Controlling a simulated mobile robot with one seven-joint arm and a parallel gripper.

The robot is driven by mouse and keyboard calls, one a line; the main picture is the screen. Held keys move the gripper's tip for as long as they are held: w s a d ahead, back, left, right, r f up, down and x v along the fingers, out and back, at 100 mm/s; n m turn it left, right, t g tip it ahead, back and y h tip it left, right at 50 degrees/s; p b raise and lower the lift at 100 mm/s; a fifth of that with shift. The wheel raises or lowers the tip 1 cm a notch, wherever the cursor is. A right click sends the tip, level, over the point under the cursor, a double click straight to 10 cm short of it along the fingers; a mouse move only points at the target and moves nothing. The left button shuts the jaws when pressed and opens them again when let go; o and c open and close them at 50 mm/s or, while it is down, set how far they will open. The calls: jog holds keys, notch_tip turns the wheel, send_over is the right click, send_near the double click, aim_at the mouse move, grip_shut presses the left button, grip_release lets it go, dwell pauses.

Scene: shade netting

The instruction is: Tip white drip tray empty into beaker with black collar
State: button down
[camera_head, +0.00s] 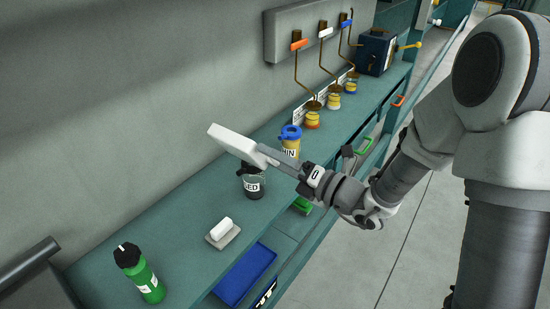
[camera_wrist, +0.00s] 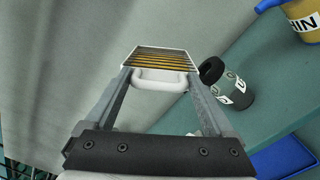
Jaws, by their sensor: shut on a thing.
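The white drip tray (camera_head: 232,143) is in my gripper (camera_head: 272,157), held tilted above the shelf. In the wrist view the fingers (camera_wrist: 160,82) are shut on the tray's white handle, and the tray (camera_wrist: 160,50) shows a white rim with dark and yellow-brown stripes inside. Whether it holds liquid I cannot tell.
A yellow container with blue ring top (camera_head: 290,146) stands just behind the beaker. A white block (camera_head: 221,229) on a grey plate, a blue bin (camera_head: 245,273) and a green bottle (camera_head: 143,277) are nearer. Several small yellow pots stand farther along below coloured levers (camera_head: 299,44).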

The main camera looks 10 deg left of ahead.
jog(key=shift+w+d+r+m+p, duration=0.25)
jog(key=shift+w+m+p, duration=0.15)
jog(key=shift+m+p, duration=0.85)
jog(key=shift+w+d+r+m+p, duration=0.1)
jog(key=shift+w+r+m+p, duration=0.2)
jog(key=shift+m+p, duration=0.9)
dwell(5.5)
